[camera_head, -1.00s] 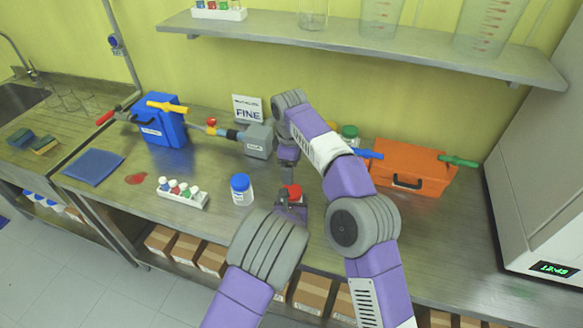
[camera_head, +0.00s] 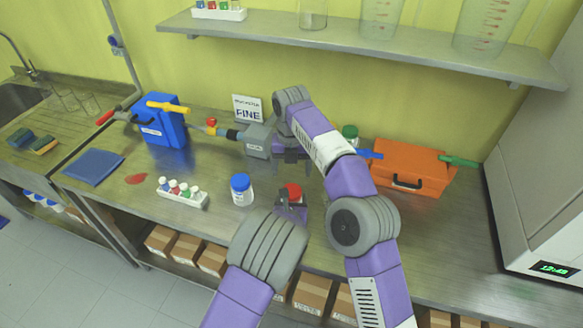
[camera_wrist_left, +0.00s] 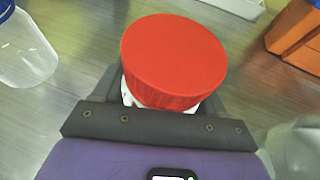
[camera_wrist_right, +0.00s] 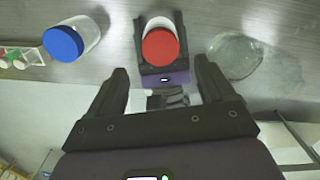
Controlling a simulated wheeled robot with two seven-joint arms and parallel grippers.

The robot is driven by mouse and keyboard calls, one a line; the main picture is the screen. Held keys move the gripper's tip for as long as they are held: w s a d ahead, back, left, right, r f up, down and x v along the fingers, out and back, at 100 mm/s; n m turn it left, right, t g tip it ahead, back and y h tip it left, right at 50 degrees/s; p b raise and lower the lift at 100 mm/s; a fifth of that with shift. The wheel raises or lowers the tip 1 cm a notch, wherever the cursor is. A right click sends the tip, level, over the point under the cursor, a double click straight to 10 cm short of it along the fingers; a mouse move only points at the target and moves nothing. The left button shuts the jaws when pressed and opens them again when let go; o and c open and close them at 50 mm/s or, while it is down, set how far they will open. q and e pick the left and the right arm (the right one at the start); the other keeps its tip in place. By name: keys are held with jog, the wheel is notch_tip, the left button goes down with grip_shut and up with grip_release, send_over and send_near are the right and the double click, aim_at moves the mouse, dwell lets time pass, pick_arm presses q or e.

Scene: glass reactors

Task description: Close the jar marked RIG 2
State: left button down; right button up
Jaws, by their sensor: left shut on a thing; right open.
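A jar with a red lid (camera_head: 292,190) stands on the bench, and the lid (camera_wrist_left: 173,60) sits on its top. The jar's white side (camera_wrist_right: 159,24) shows in the right wrist view; I cannot read a marking there. My left gripper (camera_head: 291,206) is shut on this jar, with fingers on both sides of it below the lid. My right gripper (camera_head: 290,157) is open and empty, above and apart from the lid. It also shows in the right wrist view (camera_wrist_right: 163,78). A blue-lidded jar (camera_head: 241,189) stands to the left, its label unreadable.
A clear round glass piece (camera_wrist_right: 235,56) stands close beside the held jar. A tube rack (camera_head: 182,192), blue case (camera_head: 162,125), grey box (camera_head: 258,140), orange case (camera_head: 411,168) and green-lidded jar (camera_head: 349,132) stand around. The bench front right is clear.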

aim_at(291, 190)
jog(key=shift+s+n, duration=0.1)
jog(key=shift+n, duration=0.6)
jog(key=shift+f, duration=4)
jog(key=c, duration=1.1)
jog(key=m, duration=0.6)
jog(key=shift+m, duration=0.3)
